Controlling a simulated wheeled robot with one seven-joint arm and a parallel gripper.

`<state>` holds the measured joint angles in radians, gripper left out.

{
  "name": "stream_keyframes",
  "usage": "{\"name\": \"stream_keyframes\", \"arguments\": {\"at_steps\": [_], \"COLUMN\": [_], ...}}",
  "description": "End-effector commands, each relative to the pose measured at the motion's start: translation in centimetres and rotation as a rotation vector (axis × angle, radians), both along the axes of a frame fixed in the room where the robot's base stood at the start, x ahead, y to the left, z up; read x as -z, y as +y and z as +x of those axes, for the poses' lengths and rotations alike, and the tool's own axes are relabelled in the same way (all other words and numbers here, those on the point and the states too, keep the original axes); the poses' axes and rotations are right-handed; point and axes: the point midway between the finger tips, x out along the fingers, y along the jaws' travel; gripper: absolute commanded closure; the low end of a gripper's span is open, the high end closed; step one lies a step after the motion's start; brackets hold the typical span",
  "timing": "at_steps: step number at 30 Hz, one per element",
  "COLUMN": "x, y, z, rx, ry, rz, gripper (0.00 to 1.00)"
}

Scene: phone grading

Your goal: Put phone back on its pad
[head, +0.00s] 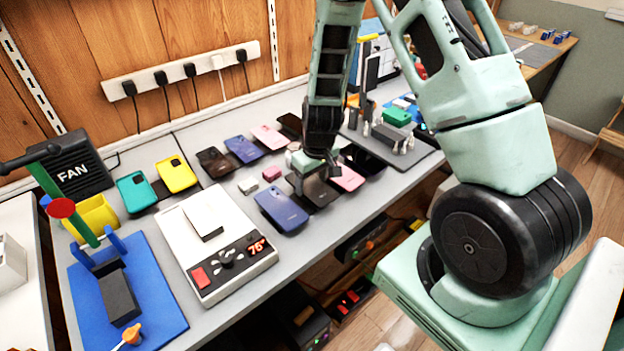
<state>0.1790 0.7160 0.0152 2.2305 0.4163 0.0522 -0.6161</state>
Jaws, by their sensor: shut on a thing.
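My gripper (316,177) points down over the front row on the grey bench and is shut on a dark phone (320,193). The phone lies nearly flat at the fingertips, at or just above its spot in the row; I cannot tell whether it touches a pad. A blue phone (281,208) lies to its left and a pink phone (348,177) to its right. Any pad under the dark phone is hidden by the phone and gripper.
A back row holds teal (135,190), yellow (176,174), dark (214,161), blue (243,149) and pink (268,137) phones. A white heating unit (222,262), a blue press base (160,300) and a black fan (75,165) stand left. Small blocks (271,173) lie behind my gripper.

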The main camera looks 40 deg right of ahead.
Motion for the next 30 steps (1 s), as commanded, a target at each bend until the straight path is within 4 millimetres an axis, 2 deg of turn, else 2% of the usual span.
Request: {"name": "stream_keyframes", "arguments": {"at_steps": [30], "x": [0.63], "y": [-0.01], "z": [0.02], "rx": [0.000], "ry": [0.000], "rz": [0.000], "gripper": [0.67]}}
